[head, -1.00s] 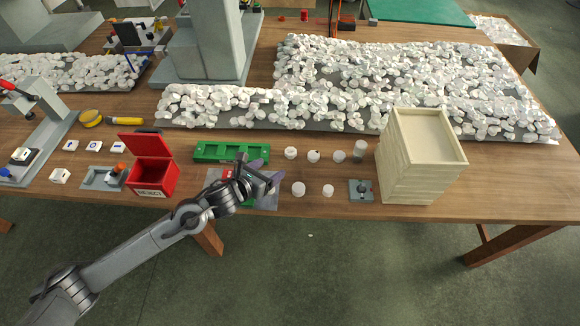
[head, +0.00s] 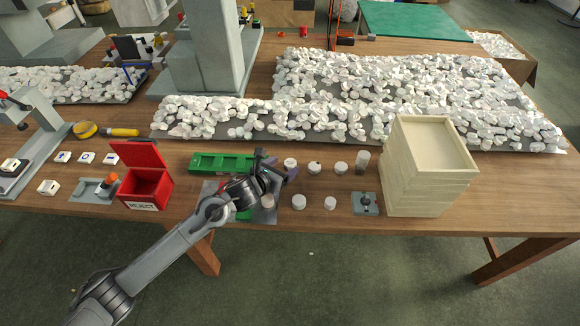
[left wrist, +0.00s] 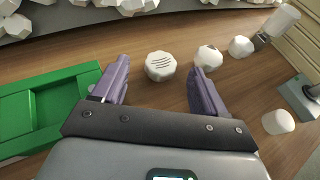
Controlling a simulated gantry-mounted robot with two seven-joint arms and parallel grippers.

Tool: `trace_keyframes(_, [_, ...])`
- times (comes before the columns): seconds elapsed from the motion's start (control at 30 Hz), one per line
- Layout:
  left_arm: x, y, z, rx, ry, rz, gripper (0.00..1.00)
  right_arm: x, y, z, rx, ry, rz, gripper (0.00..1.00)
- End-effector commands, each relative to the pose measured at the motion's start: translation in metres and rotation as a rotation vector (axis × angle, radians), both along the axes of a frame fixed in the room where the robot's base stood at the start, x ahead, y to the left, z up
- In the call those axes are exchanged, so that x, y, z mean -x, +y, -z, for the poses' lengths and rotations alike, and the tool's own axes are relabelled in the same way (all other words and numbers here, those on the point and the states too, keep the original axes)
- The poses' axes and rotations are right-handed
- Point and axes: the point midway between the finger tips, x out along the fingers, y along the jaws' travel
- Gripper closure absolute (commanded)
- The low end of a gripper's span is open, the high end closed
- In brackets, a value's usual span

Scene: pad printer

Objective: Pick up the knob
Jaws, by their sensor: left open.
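Several small white knobs lie on the wooden table. More white knobs (head: 315,168) (head: 340,168) stand to the right in that row, and others (head: 299,202) (head: 330,203) lie nearer the front edge. My right gripper is out of view.
A green tray (head: 205,162) lies left of the gripper. A red reject box (head: 148,188) stands further left. A grey fixture (head: 364,204) and a stack of pale wooden trays (head: 428,170) stand to the right. A heap of white pieces (head: 390,95) lies behind.

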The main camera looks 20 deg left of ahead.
Motion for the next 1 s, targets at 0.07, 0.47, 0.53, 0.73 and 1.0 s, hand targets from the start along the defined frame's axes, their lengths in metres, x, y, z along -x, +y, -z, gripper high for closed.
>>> trace_keyframes(0.07, [-0.01, -0.005, 0.007, 0.004, 0.0, -0.001, 0.27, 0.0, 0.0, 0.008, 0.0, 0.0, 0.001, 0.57])
trace_keyframes(0.47, [-0.026, -0.007, 0.011, -0.001, 0.0, 0.0, 0.27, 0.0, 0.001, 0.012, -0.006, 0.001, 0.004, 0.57])
trace_keyframes(0.53, [-0.026, -0.007, 0.011, -0.001, 0.0, 0.0, 0.27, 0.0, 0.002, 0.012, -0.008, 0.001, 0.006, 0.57])
trace_keyframes(0.73, [-0.026, -0.007, 0.011, 0.0, 0.0, 0.0, 0.58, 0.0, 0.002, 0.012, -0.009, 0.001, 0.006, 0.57])
trace_keyframes(1.0, [-0.026, -0.007, 0.011, 0.0, 0.0, 0.0, 0.87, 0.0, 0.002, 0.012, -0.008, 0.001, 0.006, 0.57])
